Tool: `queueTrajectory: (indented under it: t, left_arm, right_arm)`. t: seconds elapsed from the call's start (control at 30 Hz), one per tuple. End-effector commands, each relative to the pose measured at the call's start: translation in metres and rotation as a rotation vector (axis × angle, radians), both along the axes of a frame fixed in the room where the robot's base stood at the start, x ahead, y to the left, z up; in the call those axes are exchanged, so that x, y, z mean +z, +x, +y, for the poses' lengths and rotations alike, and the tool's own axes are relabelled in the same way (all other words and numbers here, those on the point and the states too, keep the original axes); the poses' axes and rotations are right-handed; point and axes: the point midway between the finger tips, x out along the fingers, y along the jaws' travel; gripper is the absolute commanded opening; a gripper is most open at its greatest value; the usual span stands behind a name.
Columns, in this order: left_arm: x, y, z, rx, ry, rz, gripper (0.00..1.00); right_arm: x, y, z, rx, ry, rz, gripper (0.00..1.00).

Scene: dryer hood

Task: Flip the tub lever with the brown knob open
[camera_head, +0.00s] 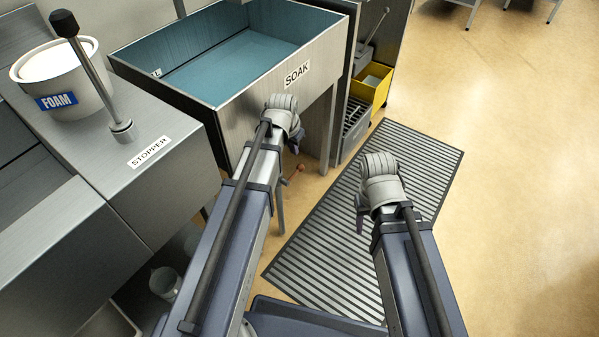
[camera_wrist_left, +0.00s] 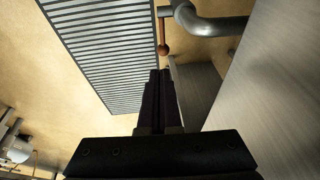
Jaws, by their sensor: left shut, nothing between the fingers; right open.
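The tub lever's brown knob (camera_head: 301,167) shows below the front of the SOAK tub (camera_head: 222,113), beside my left arm. In the left wrist view the brown knob (camera_wrist_left: 164,49) hangs on a thin rod beside a grey drain pipe (camera_wrist_left: 205,24). My left gripper (camera_head: 296,145) is near the tub's front, just above the knob in the head view. In the wrist view its dark fingers (camera_wrist_left: 160,74) are shut and empty, with their tips just below the knob in the picture. My right gripper (camera_head: 361,222) is over the mat, open and mostly hidden by its wrist.
A striped mat (camera_head: 425,150) lies on the floor. A black-knobbed lever (camera_head: 90,68) stands by the STOPPER label, near the FOAM bucket (camera_head: 84,104). A yellow bin (camera_head: 374,88) is beyond the tub. The floor at right is clear.

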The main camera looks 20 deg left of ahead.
Motion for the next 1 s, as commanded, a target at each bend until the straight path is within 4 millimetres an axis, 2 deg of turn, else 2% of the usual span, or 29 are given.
queueTrajectory:
  t: [0.57,0.77,1.0]
  left_arm:
    - [-0.007,0.002,0.000,0.000,0.000,-0.001,0.00]
    - [-0.024,0.007,0.000,0.000,0.000,0.000,0.00]
    - [-0.056,0.016,-0.001,0.000,0.000,0.000,0.00]
  right_arm:
    - [-0.007,0.000,0.000,0.000,-0.001,0.000,0.50]
    - [-0.024,0.000,-0.001,0.001,-0.003,-0.001,0.50]
    - [-0.056,0.001,-0.002,0.003,-0.008,-0.003,0.50]
